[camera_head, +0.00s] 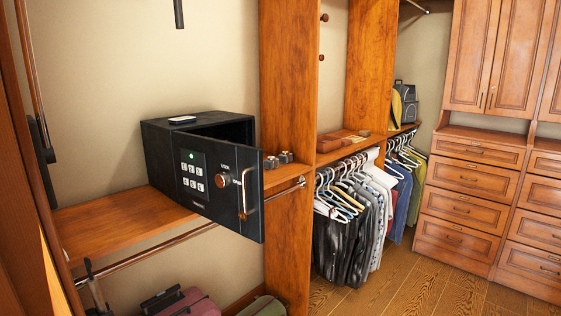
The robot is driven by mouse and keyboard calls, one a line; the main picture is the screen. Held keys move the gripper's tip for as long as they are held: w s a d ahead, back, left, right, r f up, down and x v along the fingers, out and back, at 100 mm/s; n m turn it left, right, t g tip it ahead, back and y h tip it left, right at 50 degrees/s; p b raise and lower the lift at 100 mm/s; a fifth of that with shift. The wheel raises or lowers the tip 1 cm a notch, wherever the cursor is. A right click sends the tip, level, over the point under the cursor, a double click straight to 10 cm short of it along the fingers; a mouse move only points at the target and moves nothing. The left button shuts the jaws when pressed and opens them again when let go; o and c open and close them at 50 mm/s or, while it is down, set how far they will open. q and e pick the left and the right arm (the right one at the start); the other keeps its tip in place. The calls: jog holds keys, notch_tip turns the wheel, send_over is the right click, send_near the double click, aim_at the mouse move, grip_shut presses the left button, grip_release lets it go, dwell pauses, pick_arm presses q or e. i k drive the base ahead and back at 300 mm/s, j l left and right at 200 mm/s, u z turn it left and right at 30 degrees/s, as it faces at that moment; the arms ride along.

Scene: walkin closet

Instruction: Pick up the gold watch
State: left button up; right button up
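I cannot make out a gold watch for certain. A black safe (164,160) stands on the wooden shelf (118,221), with its keypad door (213,183) swung open toward me. The door and top hide most of the safe's inside. Two small dark block-like items (271,162) (286,157) sit on the shelf just right of the safe; they are too small to tell whether either carries a watch. Neither of my grippers can be made out in the head view.
A flat dark item (182,120) lies on the safe. A metal rod (150,257) runs below the shelf, above a purple suitcase (190,303). Clothes (352,220) hang to the right under a wooden tray (341,140). Drawers (466,205) stand far right; the floor (400,290) before them is clear.

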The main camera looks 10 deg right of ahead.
aim_at(285, 157)
jog(key=u, duration=1.45)
jog(key=l+u, duration=0.1)
jog(key=u, duration=0.75)
jog(key=l+u, duration=0.15)
jog(key=u, duration=0.3)
jog(key=k+l+u, duration=0.25)
jog(key=l+u, duration=0.15)
jog(key=l, duration=0.15)
jog(key=k+l+u, duration=0.9)
jog(key=k+u, duration=0.3)
jog(key=k, duration=0.4)
jog(key=k+l+z, duration=0.1)
jog(key=k, duration=0.3)
jog(key=k+l+z, duration=0.1)
jog(key=k+l, duration=0.15)
jog(key=k, duration=0.15)
